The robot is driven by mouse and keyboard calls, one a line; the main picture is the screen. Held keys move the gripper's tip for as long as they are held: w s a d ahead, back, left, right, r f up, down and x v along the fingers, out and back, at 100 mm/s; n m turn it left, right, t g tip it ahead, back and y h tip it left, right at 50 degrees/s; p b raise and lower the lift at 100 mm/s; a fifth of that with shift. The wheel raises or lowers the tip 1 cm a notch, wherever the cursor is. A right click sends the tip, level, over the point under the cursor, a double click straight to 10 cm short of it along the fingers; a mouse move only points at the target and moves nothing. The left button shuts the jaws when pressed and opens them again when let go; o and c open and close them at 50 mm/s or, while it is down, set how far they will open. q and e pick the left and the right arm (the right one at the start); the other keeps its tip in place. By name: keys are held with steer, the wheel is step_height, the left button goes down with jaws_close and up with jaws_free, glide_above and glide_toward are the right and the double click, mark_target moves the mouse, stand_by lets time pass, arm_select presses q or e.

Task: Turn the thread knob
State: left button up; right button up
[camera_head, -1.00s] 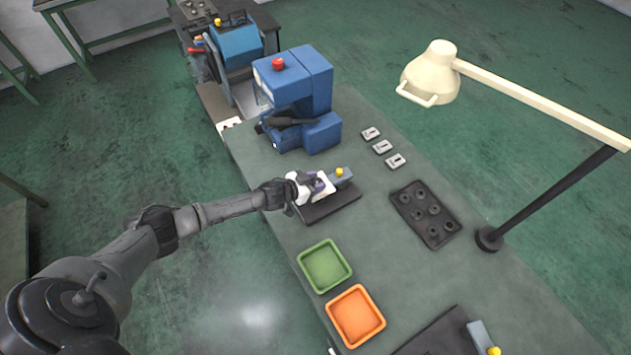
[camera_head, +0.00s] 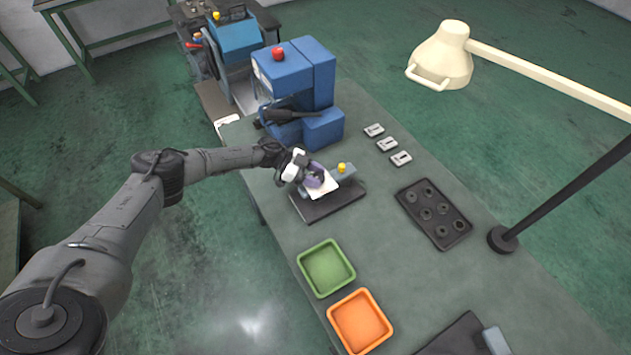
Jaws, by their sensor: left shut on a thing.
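A fixture stands on the bench on a dark base plate (camera_head: 335,205), with a grey block (camera_head: 345,176) and a yellow top piece (camera_head: 341,168). My left gripper (camera_head: 318,183), with white and purple parts, is at the left end of this fixture, low over the plate. It is shut on a small part there, which I take to be the thread knob. The knob itself is hidden by the fingers, so I cannot tell its angle. My right gripper is not in view.
A blue machine (camera_head: 300,90) with a red button stands behind the fixture. Green (camera_head: 326,287) and orange (camera_head: 345,340) trays lie in front. A dark tray with round parts (camera_head: 408,222), small metal pieces (camera_head: 387,144) and a lamp (camera_head: 440,55) are at the right.

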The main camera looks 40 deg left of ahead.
arm_select(q)
steer(key=shift+m+g+h+b, duration=0.3)
steer(key=shift+m+g+b, duration=0.5)
steer(key=shift+b, duration=0.1)
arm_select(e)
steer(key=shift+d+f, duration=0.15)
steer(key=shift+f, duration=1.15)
arm_select(q)
steer(key=o, duration=0.9)
arm_select(e)
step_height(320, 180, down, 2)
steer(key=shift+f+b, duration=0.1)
steer(key=shift+b, duration=1)
arm_select(q)
steer(key=v, duration=1.3)
steer(key=shift+a+r, duration=0.15)
steer(key=shift+a, duration=0.25)
